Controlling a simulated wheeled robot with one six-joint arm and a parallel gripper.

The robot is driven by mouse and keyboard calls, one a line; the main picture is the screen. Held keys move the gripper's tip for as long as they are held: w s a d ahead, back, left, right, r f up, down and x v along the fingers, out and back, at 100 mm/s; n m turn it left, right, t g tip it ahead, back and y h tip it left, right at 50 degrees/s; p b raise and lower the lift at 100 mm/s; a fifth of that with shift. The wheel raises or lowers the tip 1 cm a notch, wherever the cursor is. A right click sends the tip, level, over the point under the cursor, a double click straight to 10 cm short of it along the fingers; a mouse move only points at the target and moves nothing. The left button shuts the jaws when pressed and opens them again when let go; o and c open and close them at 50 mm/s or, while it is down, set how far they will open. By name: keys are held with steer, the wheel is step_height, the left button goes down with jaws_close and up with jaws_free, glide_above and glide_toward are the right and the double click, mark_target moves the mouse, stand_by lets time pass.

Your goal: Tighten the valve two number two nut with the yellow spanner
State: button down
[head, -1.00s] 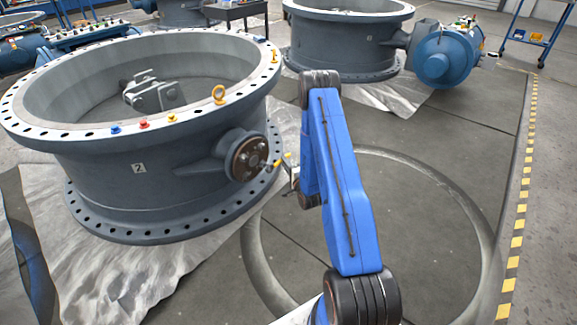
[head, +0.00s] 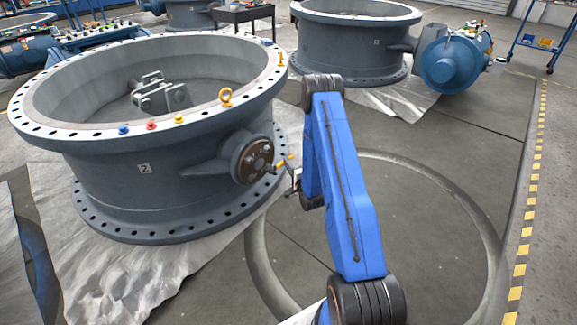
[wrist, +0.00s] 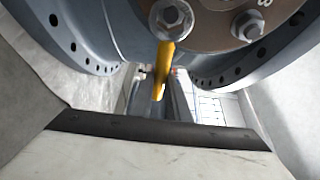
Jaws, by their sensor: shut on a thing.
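Valve two (head: 165,190) is a large grey ring body marked 2, on the left in the head view. Its round brown end plate (head: 255,160) with bolts faces my gripper (head: 293,178). In the wrist view my gripper (wrist: 158,95) is shut on the yellow spanner (wrist: 165,62), which points up toward the plate. The spanner's far end meets a silver hex nut (wrist: 170,15) at the plate's lower left. I cannot tell whether its head is fully seated around that nut. Another nut (wrist: 248,25) sits to the right, below a partly cut-off number.
Blue, red and yellow knobs (head: 151,125) and a yellow lifting eye (head: 226,97) are on valve two's top rim. A second valve (head: 355,45) with a blue actuator (head: 450,62) stands behind. Floor to the right is clear up to a striped line (head: 525,215).

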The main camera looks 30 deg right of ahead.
steer(key=shift+w+a, duration=0.15)
steer(key=shift+w, duration=0.15)
steer(key=shift+w+a, duration=0.1)
steer(key=shift+w, duration=0.2)
steer(key=shift+w+a, duration=0.2)
steer(key=shift+w, duration=0.4)
stand_by(0.9)
steer(key=shift+f, duration=0.1)
steer(key=shift+a+f+m+g, duration=0.1)
steer(key=shift+f+m+g, duration=0.4)
steer(key=shift+f+m, duration=0.5)
steer(key=a+f+m+g, duration=0.1)
steer(key=m, duration=0.1)
steer(key=f+m+g+y, duration=0.1)
steer(key=m, duration=0.1)
steer(key=a+f+m+y, duration=0.1)
steer(key=f, duration=0.1)
steer(key=shift+s+a+m+g, duration=0.3)
steer(key=shift+s+m+g, duration=0.1)
steer(key=shift+d+r, duration=0.1)
steer(key=shift+r, duration=0.05)
